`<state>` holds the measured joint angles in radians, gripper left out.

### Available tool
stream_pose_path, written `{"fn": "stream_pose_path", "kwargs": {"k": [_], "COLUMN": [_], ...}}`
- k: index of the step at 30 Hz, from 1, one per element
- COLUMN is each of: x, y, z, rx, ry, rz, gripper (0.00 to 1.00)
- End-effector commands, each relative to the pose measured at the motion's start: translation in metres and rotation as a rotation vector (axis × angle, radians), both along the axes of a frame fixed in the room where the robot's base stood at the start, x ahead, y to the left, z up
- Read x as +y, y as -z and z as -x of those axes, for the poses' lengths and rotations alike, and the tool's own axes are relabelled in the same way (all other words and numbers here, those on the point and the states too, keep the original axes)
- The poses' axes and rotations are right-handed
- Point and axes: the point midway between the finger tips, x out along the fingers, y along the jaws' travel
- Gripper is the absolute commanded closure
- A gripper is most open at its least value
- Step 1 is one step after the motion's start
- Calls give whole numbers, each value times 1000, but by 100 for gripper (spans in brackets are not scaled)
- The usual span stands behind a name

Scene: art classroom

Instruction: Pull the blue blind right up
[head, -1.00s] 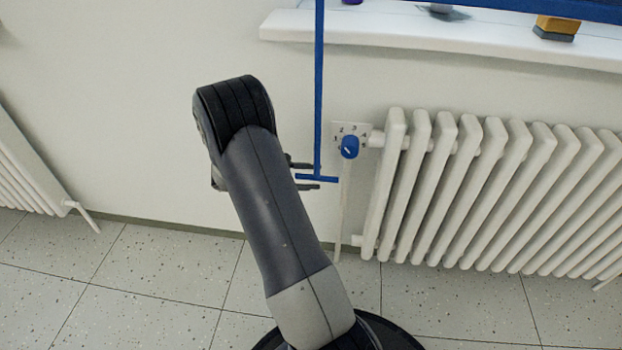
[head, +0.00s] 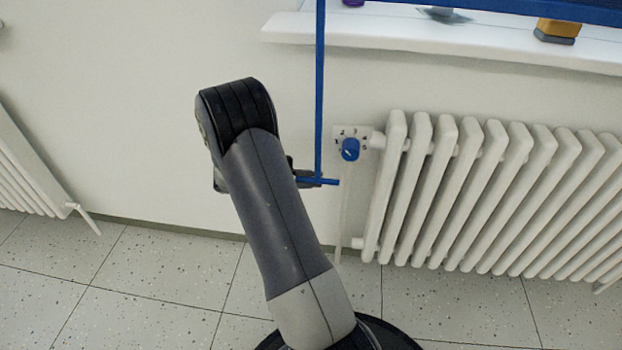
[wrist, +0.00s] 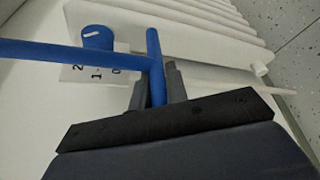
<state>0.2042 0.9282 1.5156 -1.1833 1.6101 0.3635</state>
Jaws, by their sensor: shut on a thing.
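The blue blind (head: 500,8) shows only as its lower edge at the top right in the head view, above the sill. A blue pull rod (head: 319,90) hangs down left of the radiator and ends in a short blue crossbar (head: 330,182). My gripper (head: 308,181) is shut on the crossbar at the rod's lower end. In the wrist view the crossbar (wrist: 153,45) runs between the grey fingers (wrist: 158,88), and the rod (wrist: 60,53) goes off to the left.
A white radiator (head: 480,195) stands right of my gripper, with a blue valve knob (head: 350,150) and number plate close by. The white sill (head: 400,38) above holds a yellow-and-grey block (head: 556,30) and other small things. Another radiator (head: 30,160) is at far left.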

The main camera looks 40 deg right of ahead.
Motion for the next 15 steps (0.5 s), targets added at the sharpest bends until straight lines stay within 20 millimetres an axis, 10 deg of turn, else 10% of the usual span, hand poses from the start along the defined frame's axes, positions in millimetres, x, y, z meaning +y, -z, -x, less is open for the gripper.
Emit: {"fn": "stream_pose_path", "kwargs": {"k": [15], "x": [0], "y": [-43], "z": [0], "rx": [-1], "ry": [1], "rz": [1], "gripper": [100]}}
